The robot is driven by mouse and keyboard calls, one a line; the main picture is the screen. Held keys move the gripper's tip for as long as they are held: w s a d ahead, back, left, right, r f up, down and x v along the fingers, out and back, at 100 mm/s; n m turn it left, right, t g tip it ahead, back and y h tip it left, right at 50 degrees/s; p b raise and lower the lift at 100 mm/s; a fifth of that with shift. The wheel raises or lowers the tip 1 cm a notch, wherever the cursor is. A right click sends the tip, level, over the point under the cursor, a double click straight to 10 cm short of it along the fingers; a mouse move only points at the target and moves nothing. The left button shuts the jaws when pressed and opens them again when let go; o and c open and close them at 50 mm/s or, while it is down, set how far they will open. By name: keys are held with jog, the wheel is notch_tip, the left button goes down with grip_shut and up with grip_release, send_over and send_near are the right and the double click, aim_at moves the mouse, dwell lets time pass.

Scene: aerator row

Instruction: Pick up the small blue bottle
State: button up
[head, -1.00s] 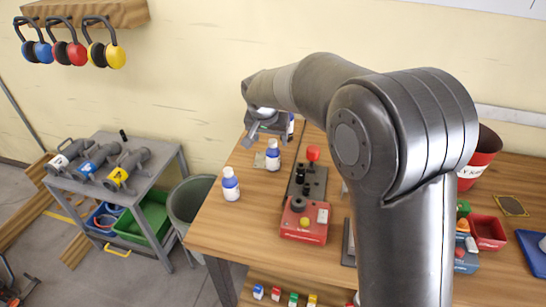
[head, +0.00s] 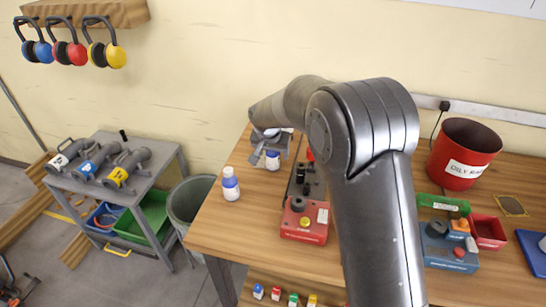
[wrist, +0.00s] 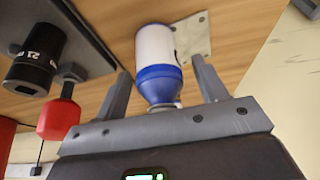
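A white bottle with blue cap and blue parts (head: 272,160) stands near the far left of the wooden workbench, beside a small metal plate. It also shows in the wrist view (wrist: 157,50), with its blue shoulder and cap towards my gripper. My gripper (head: 266,142) is at this bottle. In the wrist view its two fingers (wrist: 160,72) are apart, one on each side of the bottle, with gaps visible. A similar blue and white bottle (head: 230,185) stands nearer the bench's left edge, clear of my gripper.
A red control box (head: 304,222) and a dark fixture with black knobs (head: 306,185) stand right of the bottles. In the wrist view a black cylinder (wrist: 36,58) and a red knob (wrist: 59,119) are left of the fingers. A red bucket (head: 464,153) is farther right.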

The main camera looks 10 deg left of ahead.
jog(key=c, duration=1.1)
notch_tip(320, 180, up, 9)
jog(key=shift+f, duration=0.1)
jog(key=w+a+f, duration=0.1)
jog(key=f, duration=0.1)
jog(key=w+a+f, duration=0.1)
jog(key=f, duration=0.2)
jog(key=w+a+f, duration=0.1)
jog(key=f, duration=0.2)
jog(key=shift+f, duration=0.25)
